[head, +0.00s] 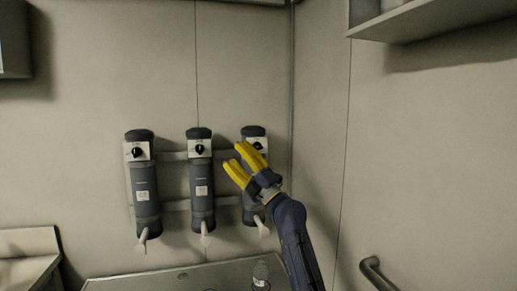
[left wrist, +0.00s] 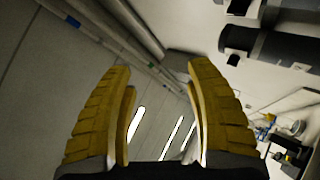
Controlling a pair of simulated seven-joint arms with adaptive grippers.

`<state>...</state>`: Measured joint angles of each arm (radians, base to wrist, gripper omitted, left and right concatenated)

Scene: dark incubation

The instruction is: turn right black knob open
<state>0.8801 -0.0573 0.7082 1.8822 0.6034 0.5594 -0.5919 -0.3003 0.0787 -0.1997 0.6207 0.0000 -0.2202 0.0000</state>
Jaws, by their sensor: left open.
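Three dark grey dispensers hang on the wall, each with a black knob on a pale plate near its top. The right dispenser (head: 254,132) is partly hidden behind my left gripper (head: 235,156). The right black knob (head: 258,146) shows just beyond the upper yellow finger. My left gripper is open and empty, its fingers pointing up and left in front of the right dispenser; I cannot tell whether they touch it. In the left wrist view the two yellow fingers (left wrist: 154,68) stand apart with nothing between them.
The middle dispenser (head: 201,176) and left dispenser (head: 145,186) hang to the left. A clear bottle (head: 261,273) stands on the counter (head: 130,284) below. A shelf (head: 440,22) juts out at upper right, and a rail (head: 375,272) is at lower right. The wall above the dispensers is clear.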

